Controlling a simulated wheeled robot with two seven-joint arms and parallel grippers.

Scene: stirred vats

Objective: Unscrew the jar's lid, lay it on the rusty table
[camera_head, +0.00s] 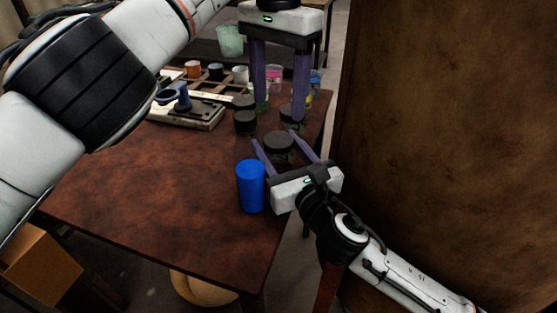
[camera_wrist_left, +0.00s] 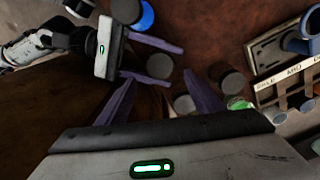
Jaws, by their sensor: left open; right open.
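A jar with a dark lid (camera_head: 279,141) stands upright on the rusty table (camera_head: 150,195) near its right edge. In the left wrist view the round lid (camera_wrist_left: 160,66) is seen from above, on the jar. My right gripper (camera_head: 274,137) is open, its two fingers on either side of this jar; contact is not clear. It also shows in the left wrist view (camera_wrist_left: 160,61). My left gripper (camera_head: 280,111) is open and empty, fingers pointing down, above and behind the jar. In its wrist view the left fingertips (camera_wrist_left: 159,77) frame the jar area.
A blue cup (camera_head: 251,187) stands left of my right gripper. Similar dark-lidded jars (camera_head: 245,122) stand close behind. A wooden tray (camera_head: 200,113) and a divided box with small pots (camera_head: 240,75) lie farther back. A brown wall-like panel (camera_head: 460,120) rises at right. The table's front left is clear.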

